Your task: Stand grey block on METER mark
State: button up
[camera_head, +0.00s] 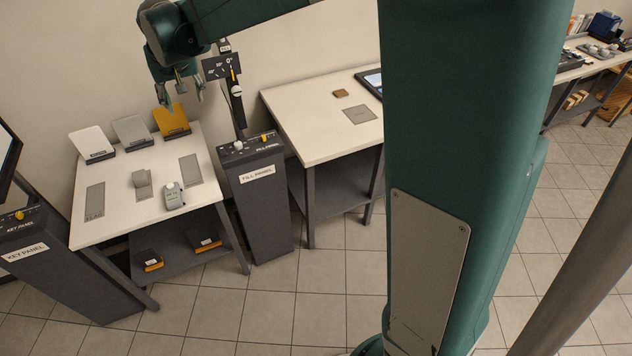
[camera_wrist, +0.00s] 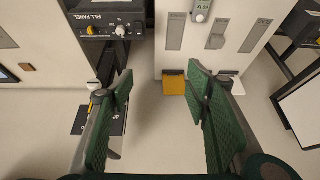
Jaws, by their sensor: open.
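Grey rectangular marks lie on either side: a left one (camera_head: 95,199) with lettering like FLAG, and a right one (camera_head: 190,169). No METER lettering is readable. A handheld meter (camera_head: 173,196) stands at the table's front. My gripper (camera_head: 180,97) is open and empty, high above the table's back edge; its spread fingers show in the wrist view (camera_wrist: 160,78).
White, grey and yellow sloped panels (camera_head: 172,121) line the table's back. The FILL PANEL pedestal (camera_head: 255,178) stands right of the table, the KEY PANEL (camera_head: 38,245) left. Another white table (camera_head: 318,128) bears a brown block (camera_head: 340,93) and a grey mark (camera_head: 359,115).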

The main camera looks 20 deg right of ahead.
jog(key=s+d+r, duration=0.3)
jog(key=s+d, duration=0.4)
jog(key=s, duration=0.4)
jog(key=s+d+r, duration=0.2)
jog(key=s+d, duration=0.5)
jog(key=s, duration=0.4)
jog(key=s+d+f, duration=0.2)
jog(key=s, duration=0.5)
jog(key=s+d+f+t, duration=0.1)
jog(key=s+d+f, duration=0.2)
jog(key=s, duration=0.4)
jog(key=s+d+f, duration=0.3)
jog(key=s, duration=0.5)
jog(key=shift+t, duration=0.4)
dwell(0.4)
